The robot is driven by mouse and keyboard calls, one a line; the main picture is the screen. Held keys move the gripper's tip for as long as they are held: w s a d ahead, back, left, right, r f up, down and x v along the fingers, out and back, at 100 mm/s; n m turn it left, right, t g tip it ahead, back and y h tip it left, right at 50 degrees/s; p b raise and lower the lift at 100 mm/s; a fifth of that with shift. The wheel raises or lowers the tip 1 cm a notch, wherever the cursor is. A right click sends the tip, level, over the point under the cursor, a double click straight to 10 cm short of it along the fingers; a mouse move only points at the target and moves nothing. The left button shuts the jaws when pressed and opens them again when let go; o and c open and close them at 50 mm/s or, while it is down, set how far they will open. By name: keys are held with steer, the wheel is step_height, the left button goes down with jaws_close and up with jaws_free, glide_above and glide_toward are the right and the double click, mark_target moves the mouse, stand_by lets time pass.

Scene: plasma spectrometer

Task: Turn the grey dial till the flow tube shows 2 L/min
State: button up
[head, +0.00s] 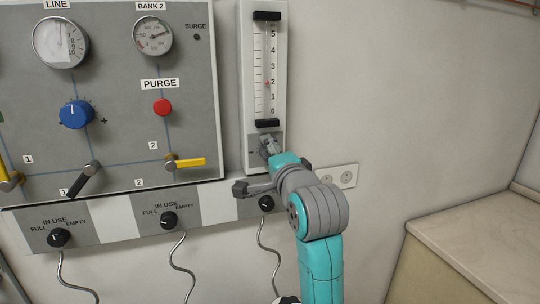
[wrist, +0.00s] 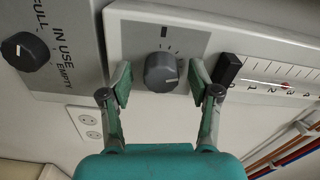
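The grey dial (wrist: 161,72) sits on a grey plate at the foot of the flow tube in the wrist view, its white mark pointing toward the tube side. My gripper (wrist: 160,75) is open, with one finger on either side of the dial and a small gap visible at each side. In the head view my gripper (head: 270,148) is in front of the tube's base and largely hides the dial. The flow tube (head: 265,55) has a 0 to 5 scale. Its small red float (head: 267,84) stands at about the 2 mark. The float also shows in the wrist view (wrist: 285,87).
A grey panel (head: 110,125) with gauges, a blue knob (head: 76,114), a red purge button (head: 162,107) and yellow levers stands left. A black selector knob (head: 266,203) is below my gripper. Sockets (head: 348,175) and a counter (head: 480,225) are at right.

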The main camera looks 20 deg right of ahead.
steer(key=shift+s, duration=0.1)
steer(key=s, duration=1.1)
steer(key=shift+s, duration=0.4)
steer(key=s+f+n+g, duration=0.1)
steer(key=s+f+n, duration=0.4)
steer(key=f, duration=1.1)
steer(key=s+f+n+g, duration=0.1)
steer(key=s+f+n, duration=0.2)
steer(key=s+f, duration=0.8)
steer(key=s+f+n, duration=0.4)
steer(key=s+f, duration=0.2)
steer(key=s, duration=0.7)
steer(key=s+f+n+g, duration=0.1)
steer(key=s+f+n, duration=0.3)
steer(key=s, duration=0.8)
step_height(320, 180, down, 3)
steer(key=shift+s+r, duration=0.1)
steer(key=shift+s, duration=0.3)
stand_by(0.6)
